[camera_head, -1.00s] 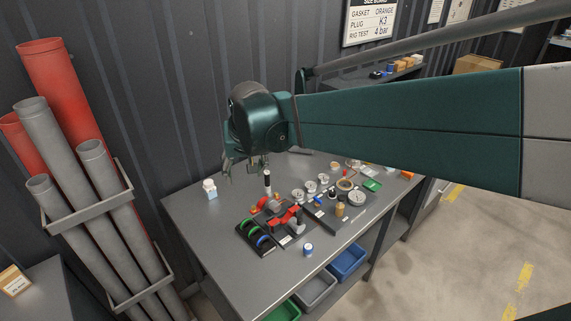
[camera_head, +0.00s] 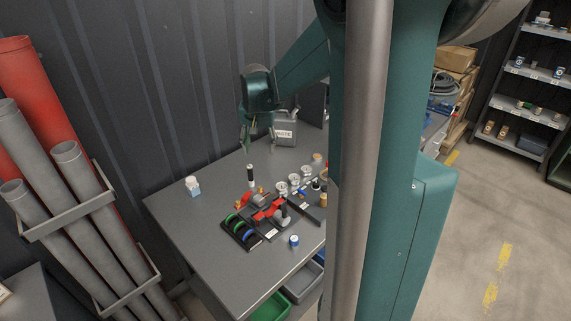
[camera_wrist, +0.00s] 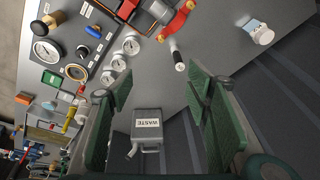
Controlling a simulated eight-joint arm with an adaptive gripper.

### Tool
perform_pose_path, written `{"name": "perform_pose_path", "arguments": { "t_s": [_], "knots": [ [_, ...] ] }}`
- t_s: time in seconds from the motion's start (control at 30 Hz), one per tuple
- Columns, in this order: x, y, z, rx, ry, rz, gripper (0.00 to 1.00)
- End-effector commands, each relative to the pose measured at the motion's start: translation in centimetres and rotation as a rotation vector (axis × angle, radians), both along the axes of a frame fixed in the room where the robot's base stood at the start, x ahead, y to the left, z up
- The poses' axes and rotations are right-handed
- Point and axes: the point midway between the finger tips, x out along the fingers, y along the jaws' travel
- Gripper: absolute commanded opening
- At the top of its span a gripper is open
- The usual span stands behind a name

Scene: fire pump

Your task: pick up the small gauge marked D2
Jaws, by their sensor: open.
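Three small round gauges with white dials stand in a row on the bench; in the wrist view they are the near gauge (camera_wrist: 131,45), the middle gauge (camera_wrist: 118,62) and the far gauge (camera_wrist: 108,77). In the head view the row (camera_head: 294,180) shows just left of my arm. Their markings are too small to read, so I cannot tell which is D2. My gripper (camera_head: 258,142) is open and empty, above the back of the bench. In the wrist view its fingers (camera_wrist: 160,85) are spread, with the gauges left of them.
A grey WASTE can (camera_wrist: 148,128) stands at the back, below my fingers in the wrist view. A black-and-white upright cylinder (camera_head: 251,175), a red clamp-like fixture (camera_head: 270,212) and a white bottle (camera_head: 192,186) are nearby. A larger gauge (camera_wrist: 45,50) lies farther left in the wrist view.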

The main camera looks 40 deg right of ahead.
Motion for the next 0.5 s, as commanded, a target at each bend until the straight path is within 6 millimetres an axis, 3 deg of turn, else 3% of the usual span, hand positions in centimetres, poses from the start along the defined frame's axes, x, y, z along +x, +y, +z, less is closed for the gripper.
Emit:
{"name": "perform_pose_path", "arguments": {
  "t_s": [0.5],
  "knots": [
    [1.6,-12.2,-7.2,0.050,0.059,-0.217,0.49]
  ]
}}
